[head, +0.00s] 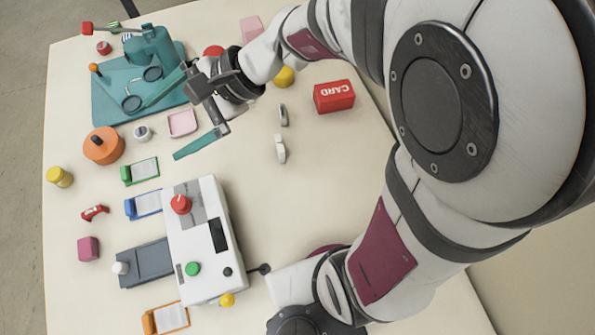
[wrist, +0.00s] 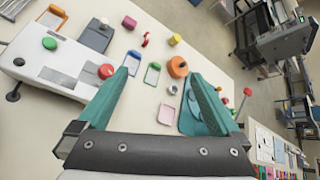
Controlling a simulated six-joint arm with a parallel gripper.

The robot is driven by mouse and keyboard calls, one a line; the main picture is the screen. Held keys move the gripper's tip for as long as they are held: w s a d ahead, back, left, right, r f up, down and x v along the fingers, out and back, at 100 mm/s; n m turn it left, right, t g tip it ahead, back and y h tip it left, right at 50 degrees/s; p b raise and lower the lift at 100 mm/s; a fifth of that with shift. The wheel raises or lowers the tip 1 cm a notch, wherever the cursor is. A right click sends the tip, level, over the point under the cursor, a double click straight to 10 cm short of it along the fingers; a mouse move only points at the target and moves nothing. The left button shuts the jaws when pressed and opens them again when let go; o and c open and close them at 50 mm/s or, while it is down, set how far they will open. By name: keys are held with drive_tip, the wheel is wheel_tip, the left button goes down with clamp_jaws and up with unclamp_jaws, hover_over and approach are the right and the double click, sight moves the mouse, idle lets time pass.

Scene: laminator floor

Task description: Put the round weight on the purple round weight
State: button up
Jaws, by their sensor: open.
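My gripper (head: 160,131) is open and empty, its two teal fingers spread above the table; in the wrist view the fingertips (wrist: 160,73) stand wide apart. A small grey-white round piece (head: 142,133), possibly the round weight, stands near the fingertips; it also shows between the fingers in the wrist view (wrist: 172,89). I cannot make out a piece that is clearly a purple round weight. A magenta block (head: 88,248) stands at the left edge and looks more boxy than round; it also shows in the wrist view (wrist: 129,22).
An orange round thing with a black knob (head: 103,150) and a pink tray (head: 182,123) flank the small grey piece. The white laminator (head: 205,250) stands at the front. A teal stand (head: 110,108) fills the back left. A red card box (head: 334,96) lies right; the table's middle is mostly clear.

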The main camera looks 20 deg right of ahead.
drive_tip(key=s+d+f+n+g+h, duration=0.1)
drive_tip(key=s+d+f+n+h, duration=0.1)
drive_tip(key=s+d, duration=0.5)
drive_tip(key=s+d+f+n+g+h, duration=0.1)
drive_tip(key=s+d+n+h, duration=0.4)
drive_tip(key=s, duration=0.5)
drive_tip(key=shift+d+f+h, duration=0.35)
drive_tip(key=shift+d+h, duration=0.7)
drive_tip(key=shift+h, duration=0.05)
